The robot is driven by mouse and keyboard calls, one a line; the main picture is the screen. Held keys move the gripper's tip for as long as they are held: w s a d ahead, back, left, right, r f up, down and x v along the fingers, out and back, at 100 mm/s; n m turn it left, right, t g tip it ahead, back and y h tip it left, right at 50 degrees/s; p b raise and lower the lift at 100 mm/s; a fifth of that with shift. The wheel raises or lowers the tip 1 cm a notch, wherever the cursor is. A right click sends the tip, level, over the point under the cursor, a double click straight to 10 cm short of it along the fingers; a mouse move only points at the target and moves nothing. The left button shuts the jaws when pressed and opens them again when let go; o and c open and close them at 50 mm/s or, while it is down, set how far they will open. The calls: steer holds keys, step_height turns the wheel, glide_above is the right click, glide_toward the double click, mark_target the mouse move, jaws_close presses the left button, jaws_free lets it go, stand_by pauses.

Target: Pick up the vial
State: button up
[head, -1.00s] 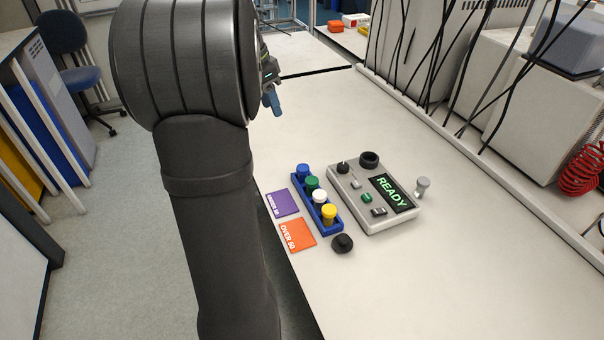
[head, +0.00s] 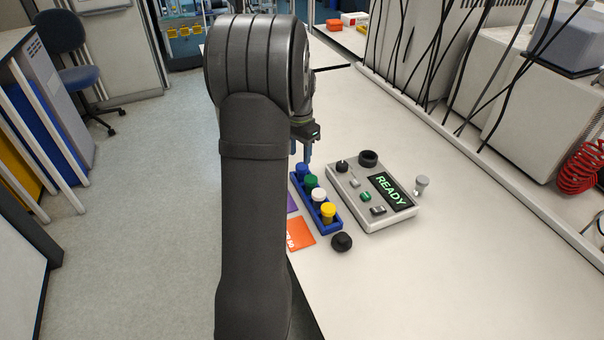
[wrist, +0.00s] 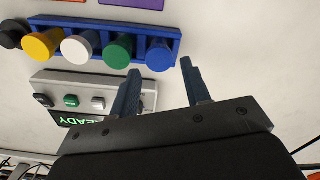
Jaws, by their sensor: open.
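A blue rack (head: 335,226) holds a row of capped vials: a blue-capped vial (head: 302,169), a green-capped vial (head: 311,181), a white-capped vial (head: 319,194) and a yellow-capped vial (head: 328,209). My gripper (head: 301,152) is open and empty, by the rack's far end. In the wrist view, the blue cap (wrist: 159,55) appears between and just beyond my fingertips (wrist: 160,66); I cannot tell the height gap.
The grey reactor box (head: 372,215) with a lit READY display stands right of the rack. A black knob-like piece (head: 342,242) sits before the rack. An orange card (head: 300,234) and a partly hidden purple card (head: 292,203) lie left of it. The bench (head: 450,270) is clear at front right.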

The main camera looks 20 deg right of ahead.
mark_target(302, 166)
steer(key=shift+d+f, duration=0.2)
steer(key=shift+f, duration=1.4)
steer(key=shift+d+f, duration=0.15)
steer(key=shift+f, duration=1.4)
steer(key=c, duration=0.7)
